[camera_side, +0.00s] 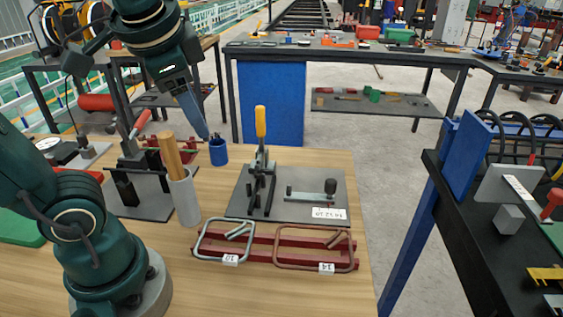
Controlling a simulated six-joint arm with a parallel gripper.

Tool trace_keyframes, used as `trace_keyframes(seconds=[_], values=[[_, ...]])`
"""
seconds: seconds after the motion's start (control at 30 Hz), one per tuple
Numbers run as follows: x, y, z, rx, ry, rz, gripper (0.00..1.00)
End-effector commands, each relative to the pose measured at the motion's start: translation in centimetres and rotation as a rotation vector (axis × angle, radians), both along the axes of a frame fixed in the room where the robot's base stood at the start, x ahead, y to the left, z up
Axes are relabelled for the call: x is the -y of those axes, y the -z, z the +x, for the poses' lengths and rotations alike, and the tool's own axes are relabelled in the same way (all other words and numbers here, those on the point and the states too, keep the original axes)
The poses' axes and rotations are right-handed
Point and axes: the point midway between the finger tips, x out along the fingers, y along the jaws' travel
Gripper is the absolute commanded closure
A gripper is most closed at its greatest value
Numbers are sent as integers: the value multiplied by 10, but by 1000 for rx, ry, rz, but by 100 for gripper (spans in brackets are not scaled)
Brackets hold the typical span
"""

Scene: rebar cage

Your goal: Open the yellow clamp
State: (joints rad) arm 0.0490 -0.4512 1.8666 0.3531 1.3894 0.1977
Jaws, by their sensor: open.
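The yellow clamp (261,122) stands on a dark grey plate (311,184) in the middle of the wooden table. Its yellow handle points straight up above a dark linkage. My gripper (203,132) is up and to the left of the clamp, pointing down, apart from it and holding nothing that I can see. The gap between its fingers is hard to make out from this side.
A grey cylinder (186,199) with a wooden rod stands left of the plate. A blue cup (218,152) is behind it, just below my gripper. Red rails (270,242) with bent metal loops lie in front. Another clamp fixture (143,187) stands at left.

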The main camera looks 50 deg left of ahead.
Motion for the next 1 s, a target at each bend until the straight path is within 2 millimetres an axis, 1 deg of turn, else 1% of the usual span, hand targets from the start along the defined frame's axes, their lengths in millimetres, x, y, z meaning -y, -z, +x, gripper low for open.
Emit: trace_keyframes(seconds=[0.03,0.1,0.17,0.23,0.3,0.37,0.4,0.5,0.57,0.67,0.77,0.8,0.9,1.0], values=[[-13,5,6,-54,44,94,43],[-35,9,16,-134,120,247,43],[-55,10,26,-218,197,395,43],[-77,8,41,-327,305,579,43],[-94,3,59,-443,421,767,43],[-105,-3,75,-538,516,916,43],[-109,-6,87,-597,577,1007,43],[-114,-14,114,-727,709,1205,43],[-114,-18,129,-797,778,1312,43],[-109,-22,154,-903,885,1473,43],[-100,-24,178,-1001,982,1626,43],[-96,-22,185,-1034,1014,1674,43],[-98,9,182,-1031,1009,1658,43],[-98,33,181,-1027,1005,1657,43]])
